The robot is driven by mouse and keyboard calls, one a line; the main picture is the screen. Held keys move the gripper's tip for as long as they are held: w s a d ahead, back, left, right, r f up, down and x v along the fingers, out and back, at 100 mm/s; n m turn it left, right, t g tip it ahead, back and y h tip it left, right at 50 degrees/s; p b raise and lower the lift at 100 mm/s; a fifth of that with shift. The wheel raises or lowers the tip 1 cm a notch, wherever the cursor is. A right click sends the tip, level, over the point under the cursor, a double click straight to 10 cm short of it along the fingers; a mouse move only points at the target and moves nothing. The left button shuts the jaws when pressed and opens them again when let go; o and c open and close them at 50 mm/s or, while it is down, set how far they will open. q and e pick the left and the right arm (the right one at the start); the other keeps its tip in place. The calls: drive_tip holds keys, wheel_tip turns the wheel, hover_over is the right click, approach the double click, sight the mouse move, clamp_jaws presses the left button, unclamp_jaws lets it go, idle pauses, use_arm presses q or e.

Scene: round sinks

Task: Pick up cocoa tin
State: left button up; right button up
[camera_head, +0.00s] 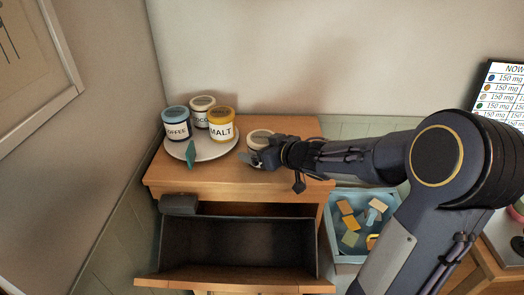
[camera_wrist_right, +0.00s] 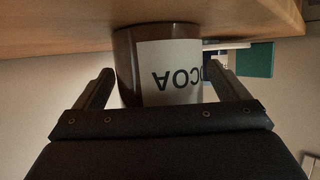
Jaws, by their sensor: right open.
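The cocoa tin (camera_wrist_right: 128,65) is brown with a white label reading "COA", upside down in the right wrist view. It stands on the wooden top, filling much of the gap between the fingers. In the head view its pale lid (camera_head: 260,137) shows just behind my right gripper (camera_head: 262,158), which hides most of its body. My right gripper is open, with one finger on each side of the tin in the wrist view (camera_wrist_right: 163,85). I cannot tell whether a finger touches it. My left gripper is not in view.
A white plate (camera_head: 213,154) left of the gripper holds a coffee tin (camera_head: 176,125), a malt tin (camera_head: 222,125), a third tin (camera_head: 202,110) and a teal piece (camera_head: 190,153). Below are an open drawer (camera_head: 237,245) and a blue bin (camera_head: 343,257) of blocks. A wall stands close behind.

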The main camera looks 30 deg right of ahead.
drive_tip(key=c, duration=1.1)
drive_tip(key=shift+o, duration=0.2)
drive_tip(key=shift+r, duration=0.15)
